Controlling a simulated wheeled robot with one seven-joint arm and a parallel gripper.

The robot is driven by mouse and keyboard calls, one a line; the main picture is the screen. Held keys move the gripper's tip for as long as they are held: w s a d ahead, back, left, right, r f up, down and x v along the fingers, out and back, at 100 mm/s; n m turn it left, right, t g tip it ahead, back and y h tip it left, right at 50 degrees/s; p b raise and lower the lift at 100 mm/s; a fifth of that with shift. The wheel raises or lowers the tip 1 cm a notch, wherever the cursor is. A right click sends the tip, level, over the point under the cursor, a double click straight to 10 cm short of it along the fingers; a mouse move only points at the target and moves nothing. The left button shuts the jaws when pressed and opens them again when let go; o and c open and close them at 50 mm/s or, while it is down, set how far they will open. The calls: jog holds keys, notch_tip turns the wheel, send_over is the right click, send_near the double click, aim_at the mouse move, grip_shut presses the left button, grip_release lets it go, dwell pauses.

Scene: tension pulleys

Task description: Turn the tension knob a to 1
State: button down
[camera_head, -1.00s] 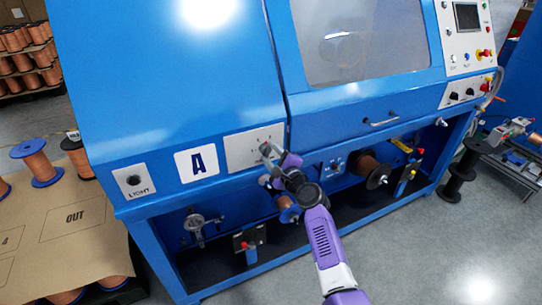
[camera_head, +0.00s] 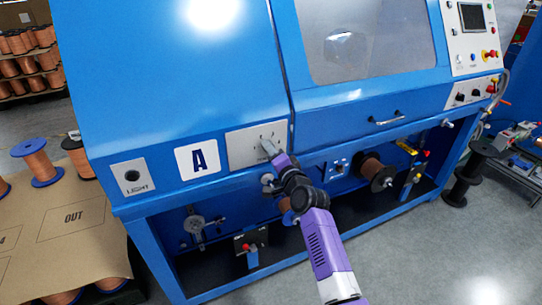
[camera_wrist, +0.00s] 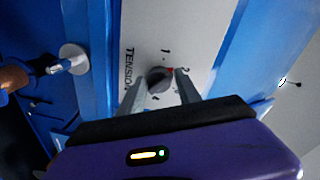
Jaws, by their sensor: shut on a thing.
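The dark round tension knob (camera_wrist: 157,78) shows in the wrist view on a pale plate (camera_wrist: 192,20) marked TENSION. A small red mark on the knob faces between the 1 and the 2, seemingly nearer the 2. My gripper (camera_wrist: 160,80) has one grey finger on each side of the knob and is shut on it. In the head view my gripper (camera_head: 268,148) reaches the pale plate (camera_head: 240,153) to the right of the A label (camera_head: 198,159). The knob is hidden there behind the fingers.
Below the panel are spools and a roller (camera_head: 195,224). A round fitting (camera_wrist: 73,58) sticks out left of the plate in the wrist view. Open floor lies in front.

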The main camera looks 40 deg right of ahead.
jog(key=n+b, duration=0.2)
jog(key=n, duration=0.1)
jog(key=d+f+n+b, duration=0.1)
jog(key=n, duration=0.1)
jog(key=shift+s+d+h, duration=0.1)
jog(key=shift+s+h, duration=0.2)
jog(key=c, duration=2.2)
grip_release()
jog(key=n+b, duration=0.1)
jog(key=n, duration=0.1)
jog(key=n+b, duration=0.2)
jog(key=shift+r, duration=0.35)
jog(key=c, duration=2.2)
grip_release()
jog(key=shift+n+b, duration=0.45)
jog(key=shift+n, duration=0.25)
jog(key=c, duration=2.2)
grip_release()
jog(key=shift+f, duration=0.1)
jog(key=c, duration=1)
grip_release()
jog(key=shift+o, duration=0.2)
jog(key=shift+w, duration=0.1)
jog(key=shift+a, duration=0.35)
jog(key=v, duration=0.7)
jog(key=shift+s, duration=0.3)
